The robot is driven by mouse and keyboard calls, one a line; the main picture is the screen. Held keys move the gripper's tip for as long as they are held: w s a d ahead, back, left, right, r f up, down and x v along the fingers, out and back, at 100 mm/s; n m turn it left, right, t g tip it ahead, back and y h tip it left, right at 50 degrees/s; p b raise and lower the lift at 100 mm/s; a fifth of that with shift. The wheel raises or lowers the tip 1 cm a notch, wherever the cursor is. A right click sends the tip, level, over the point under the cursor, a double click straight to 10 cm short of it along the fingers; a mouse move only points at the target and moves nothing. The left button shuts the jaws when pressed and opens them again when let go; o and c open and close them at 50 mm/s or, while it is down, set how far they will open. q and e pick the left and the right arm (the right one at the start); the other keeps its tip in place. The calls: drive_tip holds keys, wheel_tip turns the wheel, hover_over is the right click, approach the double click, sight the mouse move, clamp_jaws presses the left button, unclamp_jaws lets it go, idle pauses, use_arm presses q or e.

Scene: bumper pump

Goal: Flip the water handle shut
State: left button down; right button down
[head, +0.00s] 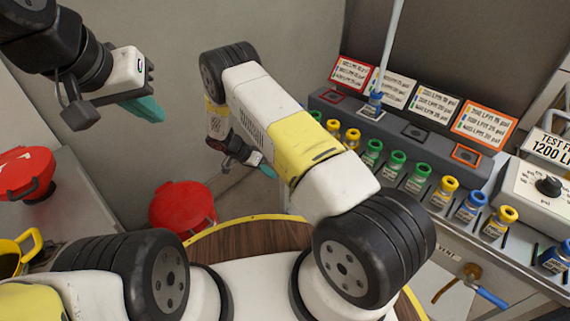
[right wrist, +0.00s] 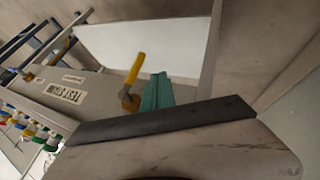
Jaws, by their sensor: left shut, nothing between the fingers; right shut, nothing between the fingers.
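In the head view, a blue-handled valve with a brass body (head: 471,272) sits low on the front of the test stand at the right. Its blue lever (head: 490,298) points down to the right. In the right wrist view, a yellow lever (right wrist: 136,68) on a brass fitting (right wrist: 129,101) stands just left of my right gripper (right wrist: 157,90). I cannot tell whether they touch. I cannot tell which lever is the water handle. My right gripper also shows in the head view (head: 264,166), shut and empty. My left gripper (head: 148,108) is shut and empty, raised at the upper left.
A test stand (head: 465,228) with several coloured fittings fills the right side. Red lidded containers stand at the left (head: 25,172) and on the floor (head: 181,205). A yellow bucket (head: 18,252) is at the lower left. A round wooden surface (head: 240,240) is partly hidden by my arms.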

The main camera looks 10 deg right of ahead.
drive_tip(key=s+d+f, duration=0.3)
drive_tip(key=d+f, duration=0.4)
drive_tip(key=d, duration=0.2)
drive_tip(key=shift+f, duration=0.35)
drive_tip(key=shift+d, duration=0.1)
